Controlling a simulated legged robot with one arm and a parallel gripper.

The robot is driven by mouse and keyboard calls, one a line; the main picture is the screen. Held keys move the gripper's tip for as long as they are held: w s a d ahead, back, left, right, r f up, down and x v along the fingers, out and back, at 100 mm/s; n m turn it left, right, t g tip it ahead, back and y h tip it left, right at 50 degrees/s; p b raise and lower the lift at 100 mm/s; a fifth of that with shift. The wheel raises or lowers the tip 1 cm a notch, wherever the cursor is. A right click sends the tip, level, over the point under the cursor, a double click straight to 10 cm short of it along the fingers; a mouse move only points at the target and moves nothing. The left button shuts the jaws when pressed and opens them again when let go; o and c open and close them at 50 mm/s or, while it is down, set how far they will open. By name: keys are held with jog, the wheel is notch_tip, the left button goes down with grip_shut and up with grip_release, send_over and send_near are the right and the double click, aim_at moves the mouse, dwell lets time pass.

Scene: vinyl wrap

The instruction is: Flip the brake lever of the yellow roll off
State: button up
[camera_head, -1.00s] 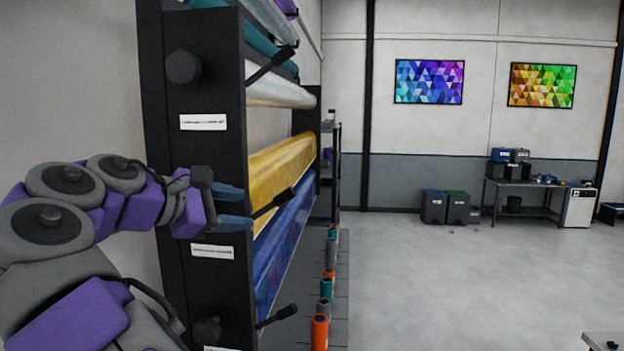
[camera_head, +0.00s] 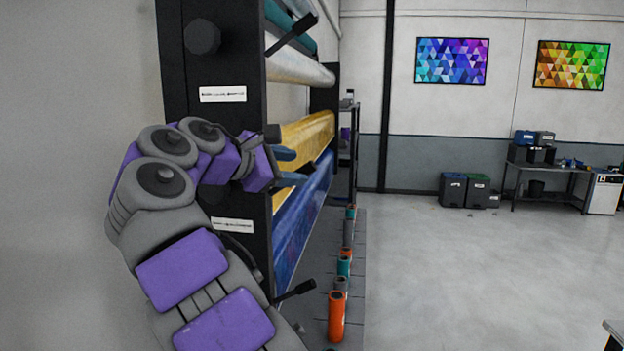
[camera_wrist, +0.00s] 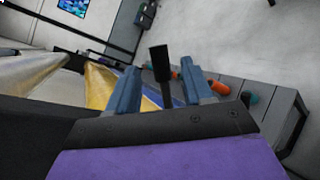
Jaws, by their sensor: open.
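The yellow roll (camera_head: 308,131) lies in the black rack (camera_head: 215,110), above a blue roll (camera_head: 303,210). It also shows in the wrist view (camera_wrist: 101,88). My gripper (camera_head: 299,166) is open at the end of the yellow roll, its two blue-grey fingers apart. In the wrist view a black lever with a flat tip (camera_wrist: 161,64) stands between the two open fingers, with visible gaps on both sides.
Another black lever (camera_head: 292,35) sticks out above, by the white roll (camera_head: 300,68), and one (camera_head: 295,291) below. Several small orange, teal and grey rolls stand on a grey base (camera_head: 352,270) along the rack.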

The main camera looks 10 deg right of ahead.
aim_at(302, 169)
jog(key=b+x, duration=0.1)
jog(key=x, duration=0.6)
jog(key=shift+a, duration=0.1)
jog(key=shift+c, duration=0.2)
jog(key=shift+r, duration=0.1)
grip_shut()
